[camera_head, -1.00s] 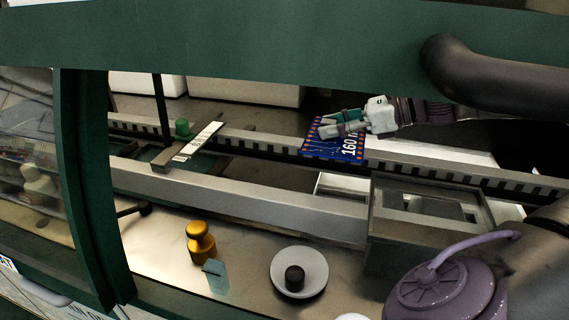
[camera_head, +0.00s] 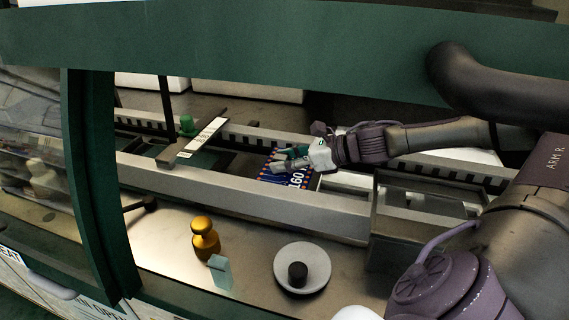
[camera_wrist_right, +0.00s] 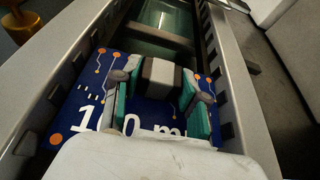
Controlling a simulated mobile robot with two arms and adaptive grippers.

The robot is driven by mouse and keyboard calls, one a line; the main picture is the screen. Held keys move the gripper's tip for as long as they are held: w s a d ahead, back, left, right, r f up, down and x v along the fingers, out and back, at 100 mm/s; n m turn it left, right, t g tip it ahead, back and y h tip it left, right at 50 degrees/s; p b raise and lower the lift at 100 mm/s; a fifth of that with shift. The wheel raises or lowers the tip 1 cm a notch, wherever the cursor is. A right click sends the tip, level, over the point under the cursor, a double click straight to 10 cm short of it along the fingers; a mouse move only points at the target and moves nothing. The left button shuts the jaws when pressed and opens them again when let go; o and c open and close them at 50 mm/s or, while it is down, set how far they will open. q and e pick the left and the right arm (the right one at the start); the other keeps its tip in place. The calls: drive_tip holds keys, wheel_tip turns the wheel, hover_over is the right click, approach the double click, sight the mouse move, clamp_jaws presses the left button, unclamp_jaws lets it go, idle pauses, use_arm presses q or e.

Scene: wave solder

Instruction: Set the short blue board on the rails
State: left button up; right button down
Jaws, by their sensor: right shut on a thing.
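The short blue board (camera_head: 271,172), marked "160" with orange dots, lies between the two grey rails in the head view. In the right wrist view the board (camera_wrist_right: 65,118) shows below the fingers, with a rail along each side; whether its edges rest on them I cannot tell. My right gripper (camera_head: 290,160) is shut on a grey-and-white raised part (camera_wrist_right: 160,72) on the board, seen between the teal fingertips. The front rail (camera_head: 240,196) and the toothed back rail (camera_head: 265,138) run across the view. My left gripper is not in view.
A metal box frame (camera_head: 420,205) stands at the right. A brass weight (camera_head: 204,240), pale block (camera_head: 221,271) and round dish (camera_head: 318,262) sit in front.

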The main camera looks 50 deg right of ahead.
drive_tip(key=shift+r, duration=0.1)
drive_tip(key=c, duration=0.6)
unclamp_jaws()
